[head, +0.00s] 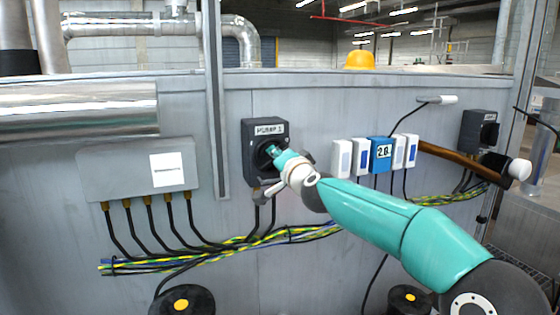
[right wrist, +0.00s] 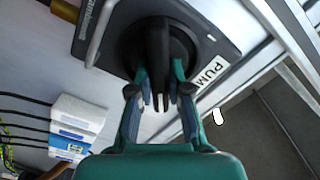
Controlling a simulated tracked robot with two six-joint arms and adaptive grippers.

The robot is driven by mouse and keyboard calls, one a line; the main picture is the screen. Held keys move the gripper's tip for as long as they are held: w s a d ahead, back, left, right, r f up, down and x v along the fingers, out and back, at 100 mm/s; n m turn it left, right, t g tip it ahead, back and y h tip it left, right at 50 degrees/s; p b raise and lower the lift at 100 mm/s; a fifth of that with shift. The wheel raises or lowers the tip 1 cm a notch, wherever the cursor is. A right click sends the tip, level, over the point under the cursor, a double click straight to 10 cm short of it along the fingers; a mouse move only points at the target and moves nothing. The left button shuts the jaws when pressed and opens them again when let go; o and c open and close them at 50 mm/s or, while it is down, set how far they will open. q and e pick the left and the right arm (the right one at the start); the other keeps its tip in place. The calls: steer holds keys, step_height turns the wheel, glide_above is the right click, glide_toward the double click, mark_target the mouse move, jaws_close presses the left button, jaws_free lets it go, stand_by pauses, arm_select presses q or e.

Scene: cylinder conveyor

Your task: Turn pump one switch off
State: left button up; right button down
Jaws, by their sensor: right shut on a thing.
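The pump one switch is a dark grey box (head: 250,135) labelled "PUMP 1" on the grey wall panel, left of centre in the head view. Its box (right wrist: 98,45) also shows in the right wrist view, with a black rotary knob (right wrist: 157,70) at its middle. My right gripper (head: 272,152) reaches the knob from the right. In the right wrist view the teal fingers of the gripper (right wrist: 158,95) are shut on the knob's handle, one on each side. The gripper partly hides the knob in the head view. My left gripper is not in view.
Right of the switch are white and blue boxes (head: 381,154), a brown bar (head: 450,155) and another dark switch box (head: 479,131). A grey junction box (head: 140,172) with cables is at left. Striped cables (head: 215,252) run below. A yellow helmet (head: 359,60) sits on top.

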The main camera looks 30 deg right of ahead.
steer(key=m, duration=0.2)
steer(key=m+b, duration=0.1)
steer(key=shift+s+d+f+m, duration=0.15)
steer(key=shift+d+m, duration=0.1)
steer(key=shift+m, duration=0.15)
steer(key=shift+f+m+b, duration=0.2)
steer(key=shift+m+b, duration=0.1)
steer(key=shift+m, duration=1.4)
steer(key=c, duration=1.1)
jaws_free()
steer(key=shift+d, duration=0.1)
steer(key=v, duration=1.2)
steer(key=shift+a, duration=0.2)
